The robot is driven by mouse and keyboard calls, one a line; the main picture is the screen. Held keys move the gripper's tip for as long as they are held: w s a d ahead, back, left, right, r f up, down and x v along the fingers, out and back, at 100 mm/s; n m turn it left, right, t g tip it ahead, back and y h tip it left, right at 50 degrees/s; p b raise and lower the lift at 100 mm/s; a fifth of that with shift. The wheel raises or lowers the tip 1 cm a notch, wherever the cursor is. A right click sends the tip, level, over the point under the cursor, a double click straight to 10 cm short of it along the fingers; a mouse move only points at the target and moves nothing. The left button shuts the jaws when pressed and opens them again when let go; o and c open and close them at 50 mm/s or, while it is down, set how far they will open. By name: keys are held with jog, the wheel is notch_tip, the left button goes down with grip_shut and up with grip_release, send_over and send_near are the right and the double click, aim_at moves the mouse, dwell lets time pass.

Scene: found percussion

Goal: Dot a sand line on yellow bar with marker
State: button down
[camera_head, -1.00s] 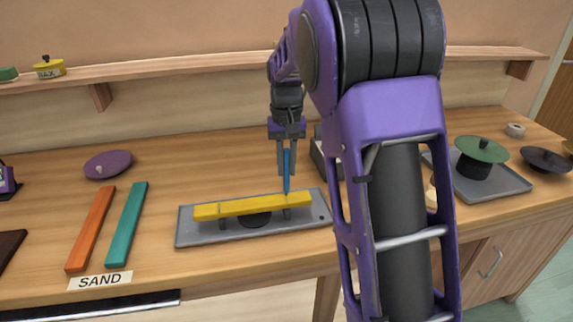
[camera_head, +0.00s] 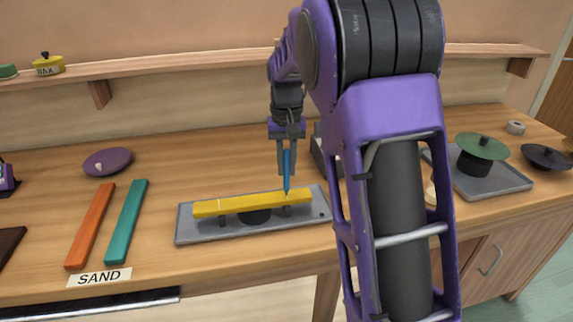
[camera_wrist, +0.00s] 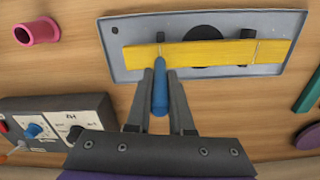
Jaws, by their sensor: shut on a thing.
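The yellow bar (camera_head: 232,206) lies across two small supports over a grey tray (camera_head: 187,231); it also shows in the wrist view (camera_wrist: 205,54). My gripper (camera_head: 286,168) is shut on a blue marker (camera_head: 287,180), held nearly upright with its tip down. The tip is at the bar's right part in the head view. In the wrist view the marker (camera_wrist: 160,92) sits between the fingers, its tip at the bar's left part; I cannot tell whether it touches. Thin pale lines cross the bar there and farther right. A "SAND" label (camera_head: 99,278) is on the counter's front edge.
Orange (camera_head: 90,226) and teal (camera_head: 127,222) bars lie left of the tray. A purple lid (camera_head: 107,162) lies behind them. A control box (camera_wrist: 60,125) and pink cup (camera_wrist: 37,31) are near my gripper. A green-lidded pot (camera_head: 478,158) stands at right.

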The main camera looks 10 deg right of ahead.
aim_at(286, 149)
notch_tip(286, 149, up, 5)
jog(key=p, duration=0.4)
jog(key=shift+r, duration=1.05)
